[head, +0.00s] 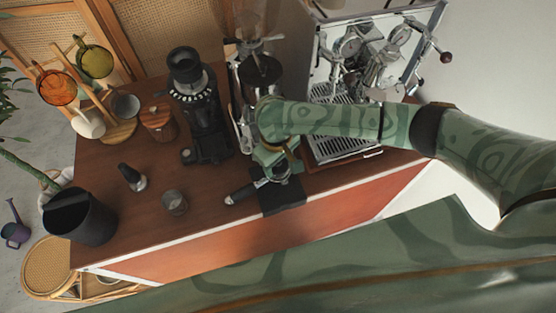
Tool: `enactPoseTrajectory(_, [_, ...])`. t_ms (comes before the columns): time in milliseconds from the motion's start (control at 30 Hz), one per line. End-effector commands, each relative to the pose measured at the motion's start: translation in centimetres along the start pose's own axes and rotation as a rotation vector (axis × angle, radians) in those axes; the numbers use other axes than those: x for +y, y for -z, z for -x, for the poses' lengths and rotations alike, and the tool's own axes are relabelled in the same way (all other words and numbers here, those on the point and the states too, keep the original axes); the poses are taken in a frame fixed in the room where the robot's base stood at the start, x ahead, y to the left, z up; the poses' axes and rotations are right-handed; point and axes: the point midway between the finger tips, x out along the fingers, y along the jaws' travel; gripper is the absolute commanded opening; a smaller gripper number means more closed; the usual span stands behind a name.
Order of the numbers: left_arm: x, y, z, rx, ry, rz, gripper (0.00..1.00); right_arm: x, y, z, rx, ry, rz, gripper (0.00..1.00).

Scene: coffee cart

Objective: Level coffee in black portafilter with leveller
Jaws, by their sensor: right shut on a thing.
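A short grey metal cylinder (175,202) stands left of the portafilter. The coffee in the portafilter is hidden. My left gripper is not in view.
A black grinder (200,120) and a second grinder (262,70) stand behind. The espresso machine (350,60) is at the back right. A black bin (80,215), a wooden canister (157,118) and a cup rack (105,105) are on the left. The counter's front-left (135,235) is clear.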

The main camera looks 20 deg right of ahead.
Motion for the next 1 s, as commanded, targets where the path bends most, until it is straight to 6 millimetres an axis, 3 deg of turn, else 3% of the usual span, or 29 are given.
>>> enactPoseTrajectory(1000, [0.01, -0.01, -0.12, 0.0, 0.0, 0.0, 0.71, -0.03, 0.03, -0.78, 0.001, 0.001, 0.0, 0.25])
